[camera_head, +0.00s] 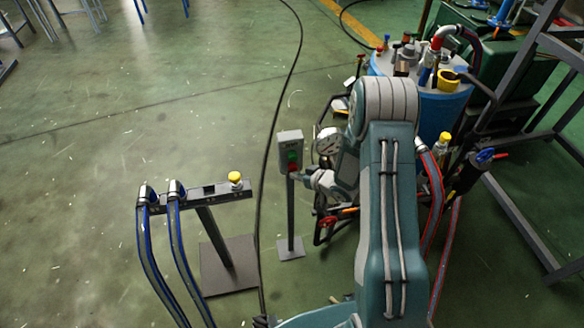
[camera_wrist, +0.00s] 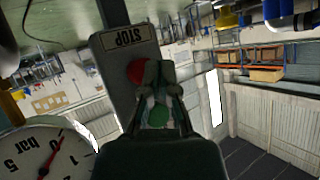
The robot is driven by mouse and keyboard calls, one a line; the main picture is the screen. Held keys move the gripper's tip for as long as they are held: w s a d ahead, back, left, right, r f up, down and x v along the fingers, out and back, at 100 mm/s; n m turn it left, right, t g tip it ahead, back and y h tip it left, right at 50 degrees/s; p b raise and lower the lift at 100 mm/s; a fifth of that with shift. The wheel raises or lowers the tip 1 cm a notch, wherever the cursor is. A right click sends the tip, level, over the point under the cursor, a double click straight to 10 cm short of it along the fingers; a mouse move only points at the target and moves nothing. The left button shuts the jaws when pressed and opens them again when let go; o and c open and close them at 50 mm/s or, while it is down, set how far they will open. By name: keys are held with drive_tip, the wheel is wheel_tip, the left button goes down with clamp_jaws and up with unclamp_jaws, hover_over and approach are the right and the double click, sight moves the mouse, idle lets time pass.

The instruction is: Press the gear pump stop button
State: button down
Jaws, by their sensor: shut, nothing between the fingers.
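A grey button box (camera_head: 289,142) on a thin post stands in the middle of the head view, with a green button and a red button (camera_head: 293,167) below it. In the wrist view the box appears upside down, with a STOP label (camera_wrist: 124,37), the red stop button (camera_wrist: 136,72) and the green button (camera_wrist: 158,117). My gripper (camera_wrist: 160,72) is shut and empty. Its fingertips are in front of the box and cover the right edge of the red button. I cannot tell whether they touch it. In the head view my gripper (camera_head: 303,177) is close beside the box's lower part.
A pressure gauge (camera_wrist: 45,155) stands close to my gripper, also seen in the head view (camera_head: 328,142). A blue drum (camera_head: 440,108) with fittings stands at right. A stand with blue hoses (camera_head: 150,240) is at left. Open floor (camera_head: 120,110) lies at far left.

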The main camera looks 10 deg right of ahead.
drive_tip(key=s, duration=0.6)
idle(0.3)
drive_tip(key=shift+r, duration=0.1)
idle(0.6)
